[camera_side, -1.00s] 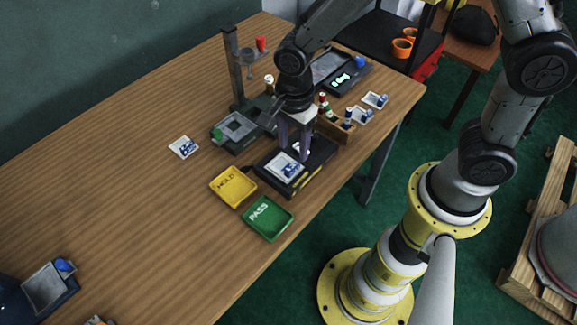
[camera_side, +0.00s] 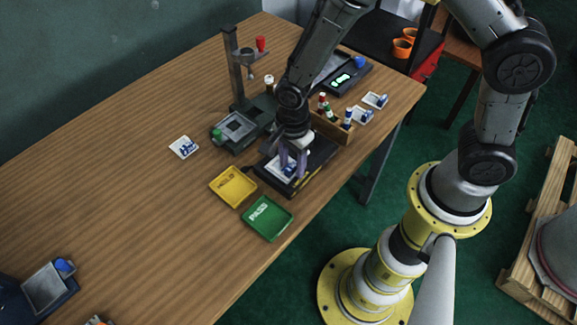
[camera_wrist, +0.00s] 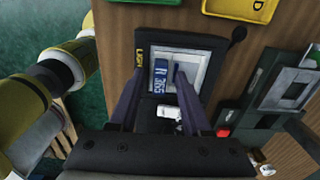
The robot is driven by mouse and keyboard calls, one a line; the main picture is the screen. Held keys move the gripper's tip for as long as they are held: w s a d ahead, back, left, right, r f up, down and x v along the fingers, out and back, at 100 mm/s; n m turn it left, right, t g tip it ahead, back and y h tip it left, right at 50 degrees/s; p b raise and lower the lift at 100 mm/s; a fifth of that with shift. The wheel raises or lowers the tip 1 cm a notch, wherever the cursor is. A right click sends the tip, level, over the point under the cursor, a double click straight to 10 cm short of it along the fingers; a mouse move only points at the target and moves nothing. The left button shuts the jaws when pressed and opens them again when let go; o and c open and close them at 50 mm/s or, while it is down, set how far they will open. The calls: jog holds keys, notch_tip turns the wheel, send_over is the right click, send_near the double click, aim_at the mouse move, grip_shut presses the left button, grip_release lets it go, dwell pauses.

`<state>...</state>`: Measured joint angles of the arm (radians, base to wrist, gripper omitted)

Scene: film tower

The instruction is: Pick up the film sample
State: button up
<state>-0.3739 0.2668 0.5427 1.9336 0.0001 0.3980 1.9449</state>
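A film sample, a pale square plate with a raised blue tab with white lettering, lies on a black light box (camera_side: 316,163). The sample's blue tab shows in the side view (camera_side: 290,170) and in the wrist view (camera_wrist: 160,76). My gripper (camera_side: 291,158) points down over the light box. In the wrist view, the purple fingers of my gripper (camera_wrist: 157,73) are apart, one on each side of the tab, with gaps visible. The fingers partly hide the sample in the side view.
A yellow tray (camera_side: 233,187) and a green PASS tray (camera_side: 268,218) sit in front of the light box. A stand with a post (camera_side: 235,70) rises behind. Another sample (camera_side: 183,147) lies left. A wooden rack with small bottles (camera_side: 333,127) is close on the right.

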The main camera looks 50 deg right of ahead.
grip_shut()
jog(key=shift+r, duration=0.2)
